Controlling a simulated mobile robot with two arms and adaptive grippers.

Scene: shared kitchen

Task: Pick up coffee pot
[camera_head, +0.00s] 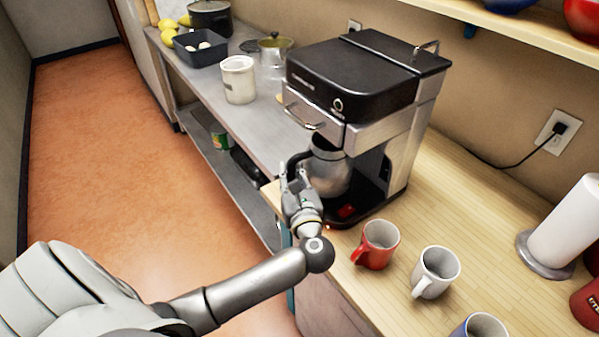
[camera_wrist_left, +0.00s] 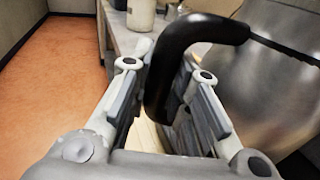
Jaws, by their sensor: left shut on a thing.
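The coffee pot (camera_head: 331,172) is a silver metal pot with a black handle. It stands upright on the dark base of the coffee maker (camera_head: 352,85), under its brew head. My left gripper (camera_head: 292,176) is at the pot's left side, at the handle. In the left wrist view the black handle (camera_wrist_left: 168,75) runs down between the two fingers of my left gripper (camera_wrist_left: 165,110), which is shut on it. The pot's metal body (camera_wrist_left: 265,85) fills the right of that view. My right gripper is not in view.
A red mug (camera_head: 377,246), a white mug (camera_head: 437,270) and a blue mug (camera_head: 480,326) stand on the wooden counter right of my left arm. A paper towel roll (camera_head: 565,225) stands at the right. A white canister (camera_head: 238,80) is on the metal table behind.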

